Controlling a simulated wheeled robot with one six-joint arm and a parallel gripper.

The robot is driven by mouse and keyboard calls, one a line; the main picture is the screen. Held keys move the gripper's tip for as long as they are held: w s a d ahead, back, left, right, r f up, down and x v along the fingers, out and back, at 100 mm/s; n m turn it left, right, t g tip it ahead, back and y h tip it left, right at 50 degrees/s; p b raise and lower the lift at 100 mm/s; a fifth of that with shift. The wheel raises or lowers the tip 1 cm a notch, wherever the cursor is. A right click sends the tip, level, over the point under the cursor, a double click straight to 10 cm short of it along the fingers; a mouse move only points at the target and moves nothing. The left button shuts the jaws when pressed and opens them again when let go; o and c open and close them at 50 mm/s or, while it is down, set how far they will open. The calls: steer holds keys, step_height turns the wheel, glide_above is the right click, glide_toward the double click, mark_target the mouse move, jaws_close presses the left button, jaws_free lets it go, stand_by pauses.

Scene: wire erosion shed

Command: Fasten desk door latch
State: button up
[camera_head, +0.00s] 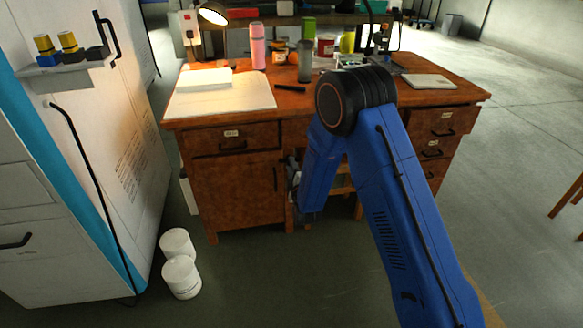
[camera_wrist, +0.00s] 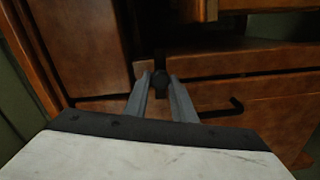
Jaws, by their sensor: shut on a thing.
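The wooden desk (camera_head: 340,125) stands ahead of me, with its door (camera_head: 232,192) at the lower left under a drawer. The door looks closed, with a dark upright handle (camera_head: 275,178) near its right edge. My gripper (camera_head: 292,168) is beside the door's right edge, mostly hidden by my blue arm. In the wrist view my gripper (camera_wrist: 160,80) has its two grey fingers closed on a small dark latch part (camera_wrist: 159,62), rounded at the tips with an upright piece above it. How the latch sits against its catch cannot be told.
A black bar handle (camera_wrist: 222,109) is right of the fingers in the wrist view. Two white buckets (camera_head: 181,276) stand on the floor by the white cabinet (camera_head: 105,165). A pink bottle (camera_head: 258,46) and other items crowd the desktop.

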steer(key=shift+n, duration=0.7)
steer(key=o, duration=1.1)
steer(key=shift+c, duration=0.2)
steer(key=v, duration=1.7)
steer(key=shift+s, duration=0.25)
steer(key=shift+r, duration=0.1)
